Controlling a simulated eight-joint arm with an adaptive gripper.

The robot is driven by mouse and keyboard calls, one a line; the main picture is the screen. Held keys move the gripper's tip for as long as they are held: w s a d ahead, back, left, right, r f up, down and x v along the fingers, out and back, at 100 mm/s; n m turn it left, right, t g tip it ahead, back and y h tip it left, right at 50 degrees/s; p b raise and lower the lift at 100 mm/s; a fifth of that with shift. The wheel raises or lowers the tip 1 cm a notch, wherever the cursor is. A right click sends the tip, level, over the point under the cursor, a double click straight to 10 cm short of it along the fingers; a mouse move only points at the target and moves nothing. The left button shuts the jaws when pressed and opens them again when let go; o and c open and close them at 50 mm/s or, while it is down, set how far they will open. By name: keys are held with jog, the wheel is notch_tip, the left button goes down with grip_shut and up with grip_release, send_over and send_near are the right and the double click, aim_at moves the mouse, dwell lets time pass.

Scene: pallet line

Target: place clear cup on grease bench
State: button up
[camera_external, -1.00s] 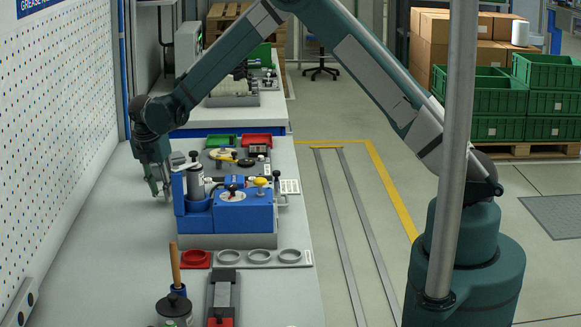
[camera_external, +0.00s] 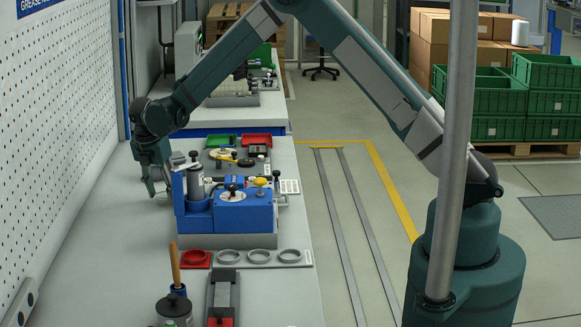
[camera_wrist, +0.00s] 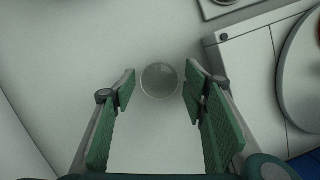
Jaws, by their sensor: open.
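The clear cup (camera_wrist: 160,79) shows in the wrist view as a round, see-through rim on the pale top of the grease bench (camera_external: 105,235). My gripper (camera_wrist: 158,84) is open, with one green-padded finger on each side of the cup and a visible gap on both sides. In the external view my gripper (camera_external: 160,191) points down low over the bench, left of the blue machine. I cannot make out the cup in that view.
The blue machine (camera_external: 245,215) stands close to the right of my gripper. Ring holders (camera_external: 260,257), a dark lidded pot (camera_external: 174,306) and a wooden-handled tool (camera_external: 175,265) are nearer the camera. The pegboard wall (camera_external: 60,130) is at the left. Bench between wall and machine is clear.

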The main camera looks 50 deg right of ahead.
jog(key=shift+r, duration=0.25)
jog(key=v, duration=1.2)
dwell(0.4)
jog(key=shift+s+d, duration=0.1)
